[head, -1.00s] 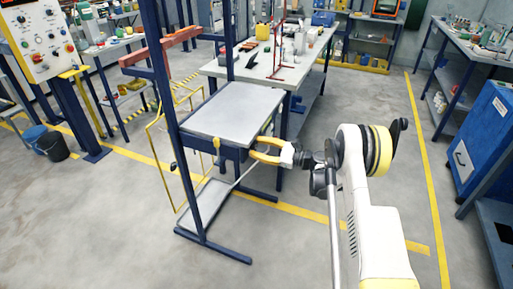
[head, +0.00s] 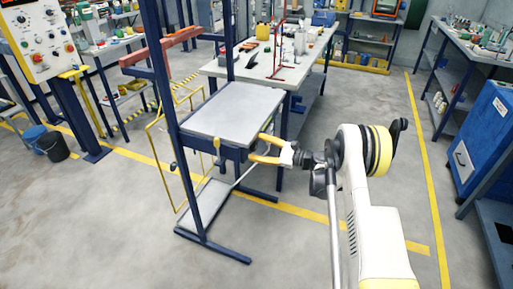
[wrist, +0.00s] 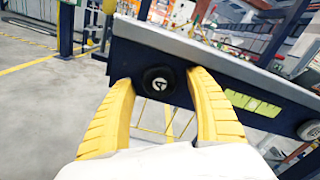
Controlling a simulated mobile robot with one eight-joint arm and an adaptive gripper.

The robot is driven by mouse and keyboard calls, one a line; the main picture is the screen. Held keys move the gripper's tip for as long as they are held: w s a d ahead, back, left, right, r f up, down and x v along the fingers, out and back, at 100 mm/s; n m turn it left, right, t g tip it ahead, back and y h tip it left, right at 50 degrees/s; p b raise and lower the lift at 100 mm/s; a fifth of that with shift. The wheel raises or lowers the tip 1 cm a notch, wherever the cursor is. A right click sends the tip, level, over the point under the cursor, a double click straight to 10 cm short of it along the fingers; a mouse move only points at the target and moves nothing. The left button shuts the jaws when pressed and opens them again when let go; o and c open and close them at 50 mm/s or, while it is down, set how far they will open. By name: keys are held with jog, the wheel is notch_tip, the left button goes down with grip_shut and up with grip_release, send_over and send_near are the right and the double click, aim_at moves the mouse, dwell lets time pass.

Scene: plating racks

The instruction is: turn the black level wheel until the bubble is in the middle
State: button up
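The black level wheel (wrist: 158,83), with a white mark on its face, sits on the dark blue edge of the rack's grey shelf (head: 235,112). My gripper (wrist: 160,78) has yellow fingers, one on each side of the wheel, with a gap visible on both sides. In the head view my gripper (head: 258,147) is open at the shelf's right front edge, and the wheel cannot be made out there. A yellow-green level vial (wrist: 252,103) with dark marks is right of the wheel in the wrist view. I cannot tell where its bubble sits.
A second black round part (wrist: 310,130) is at the right end of the shelf edge. A work table (head: 275,65) with items stands behind the rack. A blue cabinet (head: 488,140) is at the right. The floor around the rack's front is clear.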

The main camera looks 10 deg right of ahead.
jog(key=shift+d, duration=0.1)
jog(key=v, duration=1.2)
jog(key=s+a+r+n+g+h, duration=0.2)
jog(key=s+a+r+n+h, duration=0.15)
jog(key=a+r, duration=0.35)
jog(key=s+a+r+n+g+h, duration=0.25)
jog(key=s+a+r+n, duration=0.2)
jog(key=r, duration=0.45)
jog(key=s+d+n+t+h, duration=0.1)
jog(key=s+n+h, duration=0.7)
jog(key=s, duration=1.9)
jog(key=n, duration=0.3)
jog(key=shift+d+r+h, duration=0.3)
jog(key=shift+d+r, duration=0.05)
jog(key=shift+r, duration=0.05)
